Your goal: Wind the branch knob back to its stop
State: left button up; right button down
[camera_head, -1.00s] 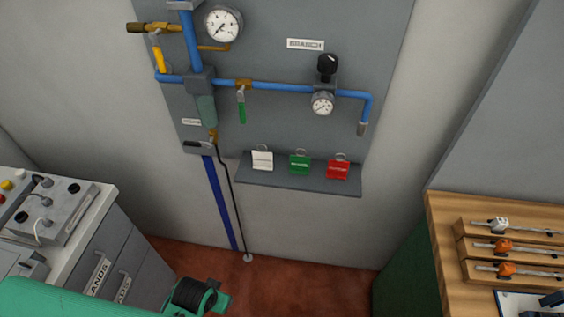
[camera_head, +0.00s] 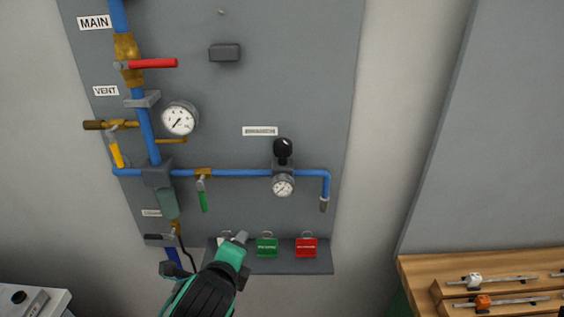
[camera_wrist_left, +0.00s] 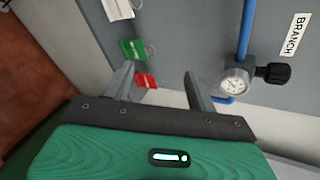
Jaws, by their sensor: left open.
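The black branch knob (camera_head: 283,149) sits on top of the regulator on the blue horizontal pipe, below a label plate, and a round gauge (camera_head: 283,186) hangs under it. In the left wrist view the knob (camera_wrist_left: 273,74) is at the right, beside the gauge (camera_wrist_left: 236,80) and a BRANCH label (camera_wrist_left: 295,36). My left gripper (camera_head: 205,254) is open and empty, below and left of the knob and apart from it. In the left wrist view its two fingers (camera_wrist_left: 160,80) stand apart, left of the knob. My right gripper is in no view.
A shelf (camera_head: 283,267) with white, green (camera_head: 267,247) and red (camera_head: 306,247) tags is below the regulator; my gripper hides part of the white one. A green-handled valve (camera_head: 203,195), red main handle (camera_head: 152,63) and larger gauge (camera_head: 180,119) are left. A wooden bench (camera_head: 420,270) stands right.

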pick_arm(q)
jog(key=w+d+r+m+t+h, duration=0.1)
jog(key=w+d+r+m+t, duration=0.3)
jog(key=r+m, duration=0.5)
jog(key=m+t, duration=0.1)
jog(key=m, duration=0.5)
send_near(282, 147)
jog(key=shift+h, duration=0.4)
jog(key=w+p, duration=0.1)
jog(key=w, duration=0.2)
jog(key=w+p, duration=0.1)
jog(key=w, duration=0.3)
jog(key=w+d+p, duration=0.1)
jog(key=w+p, duration=0.1)
jog(key=w, duration=0.2)
jog(key=shift+w+d+f, duration=0.1)
jog(key=shift+f, duration=0.05)
jog(key=shift+w+f, duration=0.1)
jog(key=shift+w, duration=0.3)
jog(key=c, duration=1)
